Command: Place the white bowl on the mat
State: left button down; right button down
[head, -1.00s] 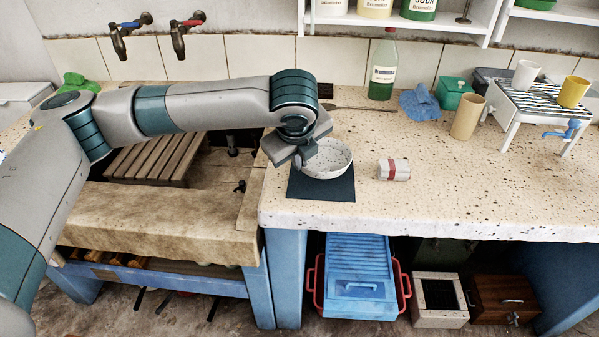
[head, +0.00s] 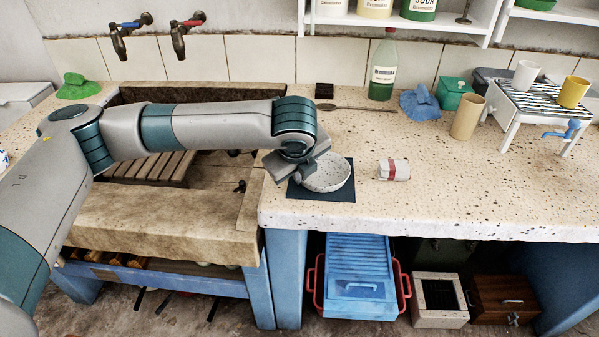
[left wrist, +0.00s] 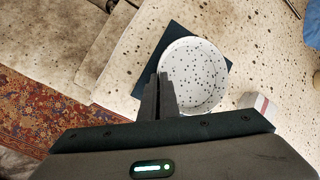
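The white speckled bowl (head: 330,174) is over the dark blue mat (head: 321,195) at the counter's left front corner. It looks close to level; I cannot tell whether its base touches the mat. My left gripper (head: 303,174) is at the bowl's left rim. In the left wrist view the narrow fingers (left wrist: 159,94) are nearly together, with the rim of the bowl (left wrist: 196,75) between them. The mat (left wrist: 172,32) shows past the bowl's upper and left sides there. My right gripper is out of view.
A spoon (head: 352,107), green bottle (head: 382,70), blue cloth (head: 419,103) and tan cup (head: 467,117) stand farther back. The sunken trough (head: 150,165) is left. The counter's right front is clear.

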pick_arm(q)
jog(key=c, duration=2)
grip_release()
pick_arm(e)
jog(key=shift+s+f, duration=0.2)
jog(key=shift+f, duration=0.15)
